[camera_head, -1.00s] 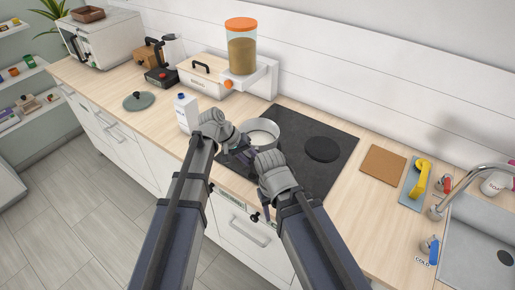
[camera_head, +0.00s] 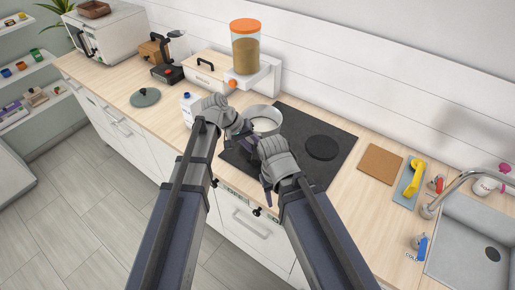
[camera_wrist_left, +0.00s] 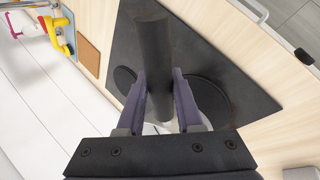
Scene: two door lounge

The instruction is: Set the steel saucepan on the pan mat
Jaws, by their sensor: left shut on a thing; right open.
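The steel saucepan (camera_head: 266,119) is over the left part of the black hob, and my arms hide part of it. My left gripper (camera_head: 243,134) is shut on the saucepan's dark handle. In the left wrist view the handle (camera_wrist_left: 153,45) passes between the fingers, and most of the pan is hidden. The pan appears raised a little; its exact height is unclear. The brown pan mat (camera_head: 380,164) lies flat and bare on the counter, right of the hob; it also shows in the left wrist view (camera_wrist_left: 89,57). My right gripper (camera_head: 262,172) is open beside the pan, near the hob's front edge.
The hob (camera_head: 334,131) has a dark round plate (camera_head: 322,148) on its right. A yellow-handled item on a blue mat (camera_head: 407,188), a tap (camera_head: 455,184) and the sink (camera_head: 470,245) are further right.

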